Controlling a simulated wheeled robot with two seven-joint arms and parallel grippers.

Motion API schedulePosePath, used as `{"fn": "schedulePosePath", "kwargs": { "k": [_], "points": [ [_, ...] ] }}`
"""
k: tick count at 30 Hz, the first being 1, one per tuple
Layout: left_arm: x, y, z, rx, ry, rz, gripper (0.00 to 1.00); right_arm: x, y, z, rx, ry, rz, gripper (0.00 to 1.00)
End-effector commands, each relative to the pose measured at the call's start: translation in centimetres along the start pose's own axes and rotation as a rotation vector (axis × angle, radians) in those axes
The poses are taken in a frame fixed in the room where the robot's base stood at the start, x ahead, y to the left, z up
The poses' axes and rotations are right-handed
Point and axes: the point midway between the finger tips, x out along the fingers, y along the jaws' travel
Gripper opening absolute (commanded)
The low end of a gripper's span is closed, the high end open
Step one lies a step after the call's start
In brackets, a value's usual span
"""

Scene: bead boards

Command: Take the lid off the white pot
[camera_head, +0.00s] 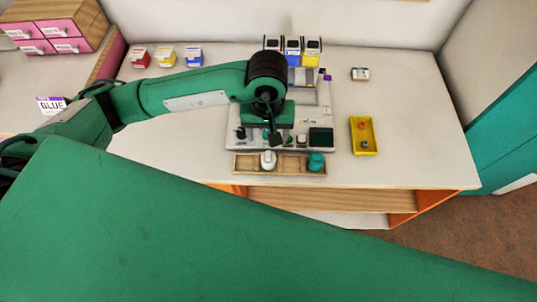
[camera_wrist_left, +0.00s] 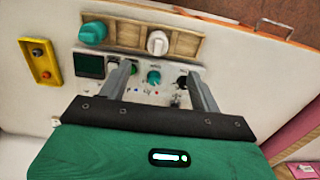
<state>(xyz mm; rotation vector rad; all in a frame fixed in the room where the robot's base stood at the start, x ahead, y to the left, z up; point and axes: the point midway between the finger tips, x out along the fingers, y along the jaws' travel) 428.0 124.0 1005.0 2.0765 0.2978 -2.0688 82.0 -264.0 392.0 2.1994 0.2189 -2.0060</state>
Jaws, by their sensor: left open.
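The white pot (camera_head: 268,160), with a rounded white top, stands in a shallow wooden tray (camera_head: 294,169) at the table's front edge. It also shows in the left wrist view (camera_wrist_left: 158,42), beyond my fingertips. I cannot make out the seam between lid and pot. My left gripper (camera_head: 273,138) hangs over the front of the grey-white device, just behind the tray. In the left wrist view its two fingers (camera_wrist_left: 160,84) are spread apart with nothing held, apart from the pot. My right gripper is not in view.
A teal pot (camera_head: 316,162) stands right of the white one in the tray. The device (camera_head: 238,142) has small knobs and a dark screen (camera_head: 321,137). A yellow tray (camera_head: 364,136) lies to the right. Small colored boxes (camera_head: 166,57) stand at the back left. The table's left middle is clear.

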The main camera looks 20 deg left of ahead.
Motion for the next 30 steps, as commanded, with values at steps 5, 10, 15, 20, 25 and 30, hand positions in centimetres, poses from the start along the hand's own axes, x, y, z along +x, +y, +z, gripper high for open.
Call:
{"fn": "schedulePosePath", "kwargs": {
  "k": [5, 10, 15, 20, 25, 30],
  "points": [
    [3.4, 0.0, 0.2, -0.004, -0.008, -0.002, 0.64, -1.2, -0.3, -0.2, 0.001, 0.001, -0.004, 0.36],
    [6.1, 0.0, 0.2, -0.003, -0.007, 0.000, 0.64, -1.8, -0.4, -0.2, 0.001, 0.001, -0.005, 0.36],
    [7.2, 0.1, 0.1, -0.002, -0.005, 0.002, 0.64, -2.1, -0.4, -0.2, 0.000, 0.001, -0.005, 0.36],
    [8.5, 0.1, -0.1, -0.004, -0.009, 0.000, 0.64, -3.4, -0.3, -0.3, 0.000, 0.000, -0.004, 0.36],
    [10.9, 0.2, -0.4, -0.003, -0.009, 0.002, 0.64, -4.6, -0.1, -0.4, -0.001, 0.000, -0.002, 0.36],
    [12.2, 0.2, -0.5, -0.001, -0.006, 0.003, 0.64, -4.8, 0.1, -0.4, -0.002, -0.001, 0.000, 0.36]
  ]
}}
